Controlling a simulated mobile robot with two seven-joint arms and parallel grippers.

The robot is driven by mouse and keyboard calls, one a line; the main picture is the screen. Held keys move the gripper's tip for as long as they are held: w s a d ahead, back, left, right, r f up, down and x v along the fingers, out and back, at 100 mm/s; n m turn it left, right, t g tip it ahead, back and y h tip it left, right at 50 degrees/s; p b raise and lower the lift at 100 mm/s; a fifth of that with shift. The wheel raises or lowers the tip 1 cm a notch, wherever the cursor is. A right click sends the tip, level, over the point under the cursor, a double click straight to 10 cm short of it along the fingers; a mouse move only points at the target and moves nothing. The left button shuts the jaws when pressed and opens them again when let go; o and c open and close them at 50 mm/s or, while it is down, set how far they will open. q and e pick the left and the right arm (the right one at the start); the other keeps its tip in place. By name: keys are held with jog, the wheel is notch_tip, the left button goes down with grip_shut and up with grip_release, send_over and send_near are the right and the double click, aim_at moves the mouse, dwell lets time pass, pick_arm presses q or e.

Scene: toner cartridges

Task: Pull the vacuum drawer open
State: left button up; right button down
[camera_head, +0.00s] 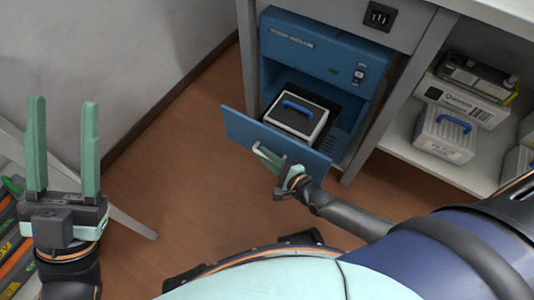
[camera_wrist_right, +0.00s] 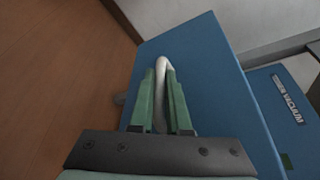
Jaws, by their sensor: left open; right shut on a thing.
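The blue vacuum drawer (camera_head: 290,145) stands part way out of the blue vacuum cabinet (camera_head: 318,52) in the camera_head view. Its front panel also shows in the right wrist view (camera_wrist_right: 205,65). A white filter box (camera_head: 296,115) with a blue handle sits inside the drawer. My right gripper (camera_head: 268,158) is shut on the pale drawer handle (camera_wrist_right: 161,75), in front of the blue panel. The fingers hide part of the handle. My left gripper (camera_head: 63,150) is open and empty, raised at the left, far from the drawer.
A white shelf (camera_head: 400,157) right of the cabinet holds a labelled carton (camera_head: 462,101), a black cartridge (camera_head: 476,75) and a white box with a blue handle (camera_head: 444,136). Coloured items (camera_head: 18,240) lie at the lower left. The brown floor (camera_head: 185,165) before the drawer is clear.

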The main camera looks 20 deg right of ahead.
pick_arm(q)
jog(key=shift+s+a, duration=0.3)
jog(key=shift+a, duration=0.05)
pick_arm(e)
jog(key=shift+s+a+f, duration=0.1)
jog(key=shift+s+a, duration=0.2)
jog(key=shift+s, duration=0.1)
jog(key=c, duration=1.2)
grip_release()
jog(key=shift+o, duration=0.2)
pick_arm(q)
jog(key=shift+s+d+r, duration=0.1)
jog(key=shift+d, duration=0.05)
pick_arm(e)
jog(key=shift+s, duration=0.1)
